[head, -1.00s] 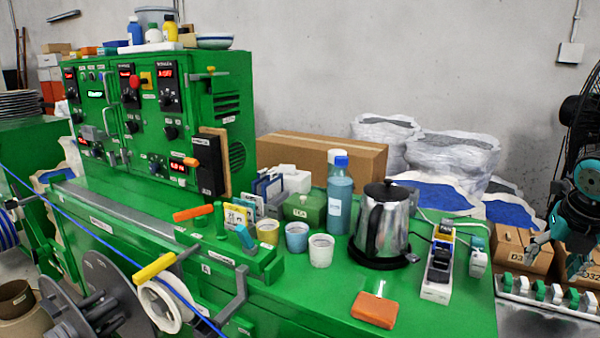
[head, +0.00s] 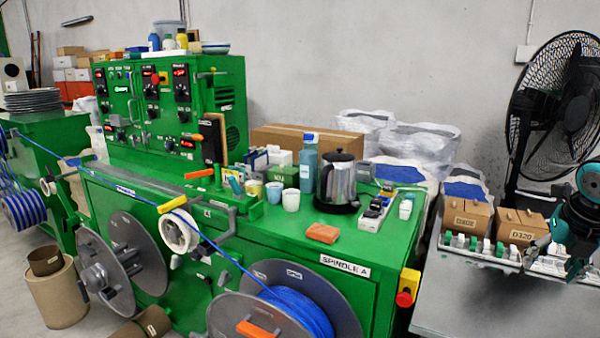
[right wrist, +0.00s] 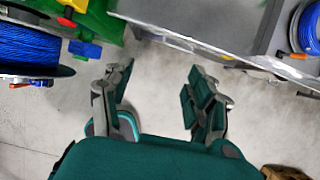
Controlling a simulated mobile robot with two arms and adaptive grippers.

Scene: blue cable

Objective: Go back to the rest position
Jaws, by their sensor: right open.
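My right gripper (right wrist: 160,95) is open and empty in the right wrist view, with bare concrete floor between its fingers. In the head view my right arm (head: 580,215) shows at the right edge, in front of the grey table with the cardboard boxes. My left gripper is in neither view. The blue cable (head: 225,255) runs slantwise past the front of the green machine (head: 250,200) down to a spool of blue cable (head: 300,310) at the lower middle. That spool also shows at the left of the right wrist view (right wrist: 25,42).
A grey table (head: 460,300) with boxes (head: 465,217) and small green and white parts stands at the right. A black fan (head: 550,120) stands behind it. A kettle (head: 340,182) and an orange block (head: 322,233) sit on the machine top. Open floor (right wrist: 155,70) lies below the right gripper.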

